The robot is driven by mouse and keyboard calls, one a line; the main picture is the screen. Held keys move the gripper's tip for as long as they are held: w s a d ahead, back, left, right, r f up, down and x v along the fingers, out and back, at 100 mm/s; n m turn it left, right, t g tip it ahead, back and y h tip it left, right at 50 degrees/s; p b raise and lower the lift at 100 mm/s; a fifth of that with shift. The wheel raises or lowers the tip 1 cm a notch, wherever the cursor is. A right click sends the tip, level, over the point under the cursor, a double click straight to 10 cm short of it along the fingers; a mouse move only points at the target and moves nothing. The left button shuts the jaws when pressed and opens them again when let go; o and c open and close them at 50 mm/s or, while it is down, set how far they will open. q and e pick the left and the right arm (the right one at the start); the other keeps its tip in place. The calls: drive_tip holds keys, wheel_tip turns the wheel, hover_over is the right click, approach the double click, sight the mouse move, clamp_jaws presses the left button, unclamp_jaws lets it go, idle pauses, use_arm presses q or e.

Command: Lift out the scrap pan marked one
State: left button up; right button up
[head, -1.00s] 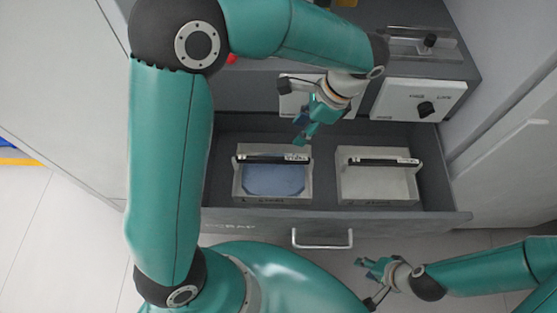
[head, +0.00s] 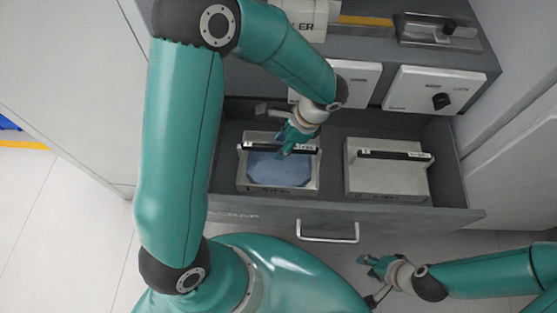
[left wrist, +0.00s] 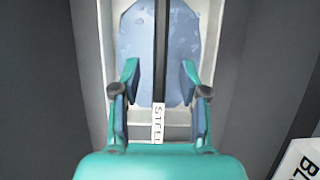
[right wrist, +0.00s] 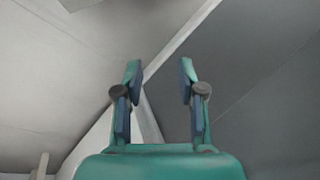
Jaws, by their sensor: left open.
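Two light scrap pans with black bar handles sit side by side in the open drawer. The left pan (head: 243,178) holds a blue sheet-like content; the right pan (head: 387,182) looks plain inside. Their small markings are too blurred to tell which is one. My left gripper (head: 287,148) is open over the left pan's handle (head: 258,144). In the left wrist view its fingers (left wrist: 160,82) are on either side of the black handle (left wrist: 161,50), apart from it, near a white label (left wrist: 158,122). My right gripper (head: 370,266) is open and empty, away from the drawer.
The drawer (head: 340,212) is pulled out, with a bar handle (head: 328,231) on its front. A grey cabinet wall (head: 510,140) bounds the right side. Floor is free in front of the drawer.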

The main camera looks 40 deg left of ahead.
use_arm(q)
drive_tip(key=shift+x, duration=1)
drive_tip(key=shift+c, duration=0.2)
clamp_jaws()
